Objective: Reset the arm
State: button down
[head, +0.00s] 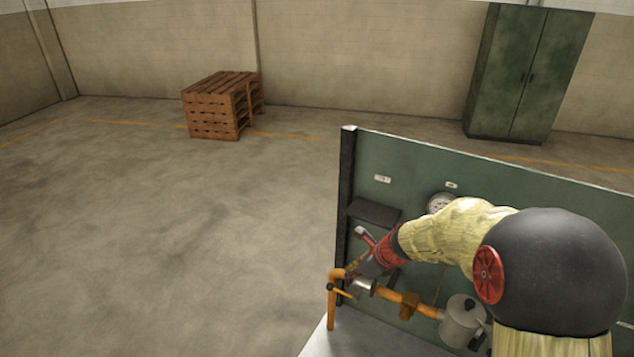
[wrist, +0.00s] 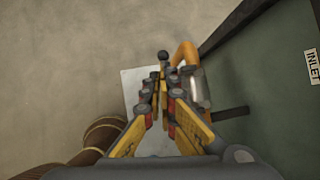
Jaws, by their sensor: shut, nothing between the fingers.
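My gripper (head: 359,268) is at the end of my sleeved arm, low over the left end of the green panel. In the wrist view its two yellow-and-black fingers (wrist: 161,82) converge, shut with nothing between them. An orange pipe (head: 332,305) with an elbow stands just beside the fingers; it also shows in the wrist view (wrist: 187,54). A thin yellow lever with a black knob (head: 331,287) sticks out by the pipe, and the knob shows beyond the fingertips in the wrist view (wrist: 163,57). I cannot tell whether the fingers touch it.
The green panel (head: 480,165) carries a gauge (head: 441,203), a small dark shelf (head: 374,213) and a grey metal canister-like part (head: 461,321). Stacked wooden pallets (head: 213,113) and a green cabinet (head: 515,75) stand by the back wall. The floor at left (head: 150,240) is clear.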

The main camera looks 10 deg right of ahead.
jog(key=s+d+f+n+h+b, duration=0.1)
jog(key=s+f+n+b, duration=0.1)
jog(key=s+n+b, duration=0.6)
jog(key=s+f+n+h+b, duration=0.1)
jog(key=s+f+n+b, duration=0.2)
jog(key=s+n+b, duration=0.6)
jog(key=s+d+f+n+h+b, duration=0.1)
jog(key=s+f+n+h+b, duration=0.1)
jog(key=s+n+b, duration=0.7)
jog(key=shift+s+d+f+t+b, duration=0.3)
jog(key=shift+s+f+b, duration=0.5)
jog(key=shift+s, duration=1.95)
jog(key=shift+d+r, duration=0.1)
jog(key=shift+r, duration=0.2)
